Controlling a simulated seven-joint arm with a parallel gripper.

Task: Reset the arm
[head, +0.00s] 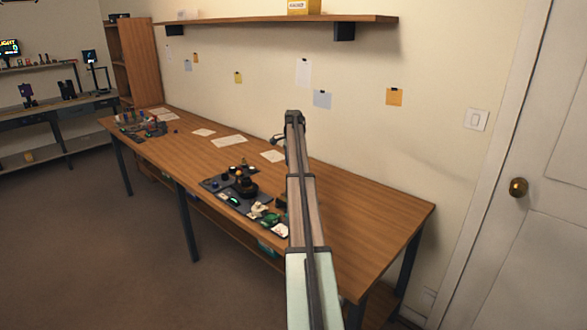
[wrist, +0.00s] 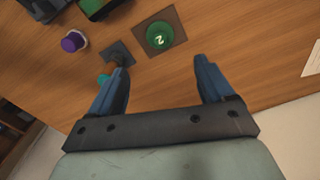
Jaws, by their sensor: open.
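My gripper (wrist: 160,64) is open in the wrist view, with its two blue fingers wide apart and nothing between them. In the head view my gripper (head: 278,140) shows small at the far end of my outstretched arm, above the wooden table (head: 370,210); its fingers are too small to read there. In the wrist view a round green piece marked 2 (wrist: 160,35) on a dark square pad lies beyond the fingertips, apart from them. A purple cylinder (wrist: 73,42) lies to the left.
Dark trays with several small parts (head: 240,190) lie along the table's front edge, left of my arm. Paper sheets (head: 229,140) lie towards the wall. A shelf (head: 270,20) runs along the wall above. The table's right end is clear, with a white door (head: 540,170) beyond.

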